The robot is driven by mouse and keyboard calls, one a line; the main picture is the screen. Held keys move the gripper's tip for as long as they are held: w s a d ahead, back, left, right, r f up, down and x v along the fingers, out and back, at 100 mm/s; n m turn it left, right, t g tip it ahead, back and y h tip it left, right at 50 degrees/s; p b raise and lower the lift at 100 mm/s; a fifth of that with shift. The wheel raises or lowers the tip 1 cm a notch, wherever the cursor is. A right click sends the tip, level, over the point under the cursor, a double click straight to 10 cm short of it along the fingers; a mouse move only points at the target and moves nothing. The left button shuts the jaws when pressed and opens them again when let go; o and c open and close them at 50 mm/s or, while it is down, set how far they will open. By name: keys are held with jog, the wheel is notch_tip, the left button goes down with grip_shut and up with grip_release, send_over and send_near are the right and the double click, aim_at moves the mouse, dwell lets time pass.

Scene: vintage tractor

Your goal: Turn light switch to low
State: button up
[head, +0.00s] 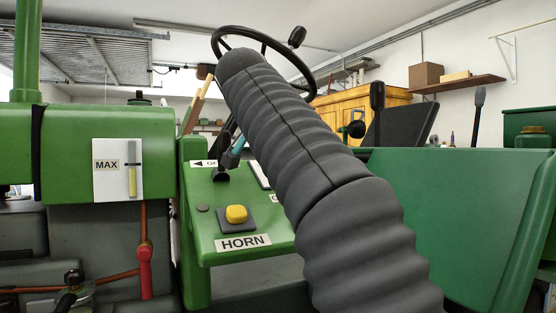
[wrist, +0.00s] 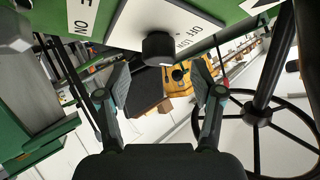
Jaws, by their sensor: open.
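In the wrist view a black round knob (wrist: 158,48) stands out from a white plate (wrist: 135,22) on the green panel. Lettering that reads OFF and another, partly hidden word is on the plate beside it. My gripper (wrist: 160,80) is open and empty, its two fingers spread to either side of the knob, which appears between and beyond the tips. I cannot tell whether they touch it. In the head view my gripper (head: 235,146) is mostly hidden behind my ribbed arm, over the green dash panel (head: 215,202). The white plate shows there only as a sliver (head: 261,174).
A yellow HORN button (head: 236,214) and another black knob (head: 221,175) sit on the dash. The steering wheel (wrist: 259,115) is close at the right in the wrist view. A MAX slider plate (head: 118,170) is at the left. A green fender (head: 450,210) stands right.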

jog(key=v, duration=0.8)
